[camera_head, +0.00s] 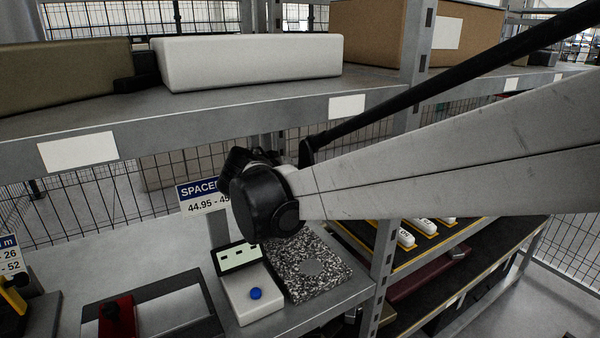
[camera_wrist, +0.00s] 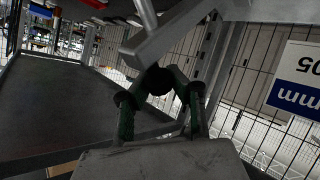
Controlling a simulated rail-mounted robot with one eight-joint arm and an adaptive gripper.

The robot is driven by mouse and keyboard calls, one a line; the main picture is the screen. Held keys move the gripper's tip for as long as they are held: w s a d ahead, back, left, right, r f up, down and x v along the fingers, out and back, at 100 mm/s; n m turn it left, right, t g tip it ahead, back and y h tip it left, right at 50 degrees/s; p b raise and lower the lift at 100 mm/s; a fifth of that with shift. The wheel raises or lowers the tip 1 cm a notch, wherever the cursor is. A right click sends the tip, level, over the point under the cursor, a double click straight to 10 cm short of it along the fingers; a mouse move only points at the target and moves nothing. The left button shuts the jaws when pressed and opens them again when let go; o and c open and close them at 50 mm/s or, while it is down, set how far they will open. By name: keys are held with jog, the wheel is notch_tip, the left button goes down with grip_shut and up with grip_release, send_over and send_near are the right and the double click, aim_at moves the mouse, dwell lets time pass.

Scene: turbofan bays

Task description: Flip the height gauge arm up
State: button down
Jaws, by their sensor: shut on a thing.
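In the head view, a speckled granite plate (camera_head: 302,272) with a grey disc lies on the bench. Beside it stands a white box (camera_head: 250,296) with a small display and a blue button. Above them, my dark wrist hides my gripper's fingers and whatever they hold. In the wrist view, my gripper (camera_wrist: 160,78) has its two dark green fingers drawn together at a grey bar, which I take as the height gauge arm (camera_wrist: 178,32). A thin rod meets the bar from above. The exact contact is dark and partly hidden.
A shelf upright (camera_head: 385,262) stands right of the plate. A frame with a red part (camera_head: 117,314) lies at the left. A wire mesh is behind.

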jog(key=shift+a, duration=0.15)
jog(key=c, duration=1.5)
grip_release()
jog(key=shift+s+a+r, duration=0.1)
jog(key=shift+s+a, duration=0.05)
jog(key=shift+c, duration=0.2)
jog(key=shift+o, duration=0.4)
jog(key=v, duration=0.7)
jog(key=shift+s, duration=0.15)
